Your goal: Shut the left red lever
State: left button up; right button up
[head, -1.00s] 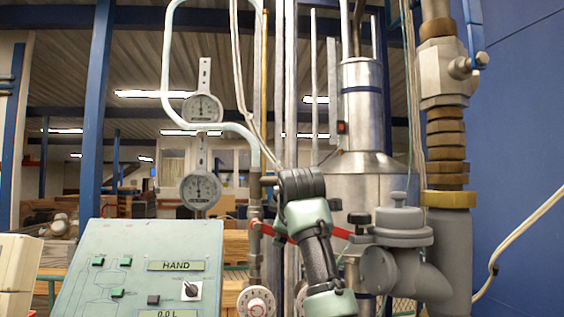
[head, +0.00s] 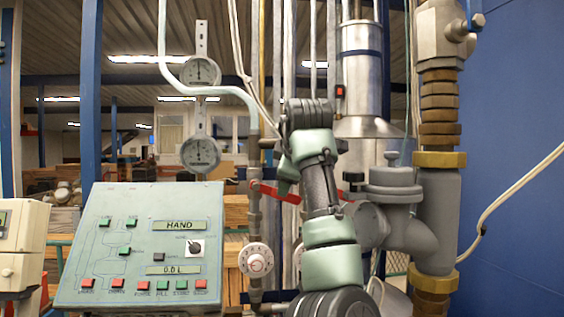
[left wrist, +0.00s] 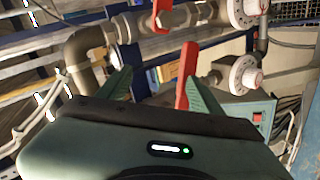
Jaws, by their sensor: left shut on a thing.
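The left red lever (head: 270,191) sits on the thin vertical pipe in the middle of the head view and points sideways to the right. My left gripper (head: 286,182) is at its right end, with the fingertips partly hidden by my own arm. In the left wrist view a red lever (left wrist: 187,76) stands between the fingers of my left gripper (left wrist: 160,88), close to the right finger; the gripper is shut on it. A second red lever (left wrist: 162,15) shows farther up in that view, and a red piece (head: 350,195) shows right of my arm in the head view. My right gripper is not in view.
A green control panel (head: 137,240) stands at left. A white round dial (head: 256,260) is on the pipe below the lever. Thick grey pipework (head: 400,215) stands close to the right of my arm. Two gauges (head: 200,155) hang above the panel.

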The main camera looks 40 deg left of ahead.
pick_arm(q)
jog(key=s+d+b, duration=0.3)
jog(key=s+d, duration=0.2)
jog(key=d, duration=0.1)
dwell(0.7)
jog(key=shift+w+f, duration=0.1)
dwell(0.4)
dwell(0.4)
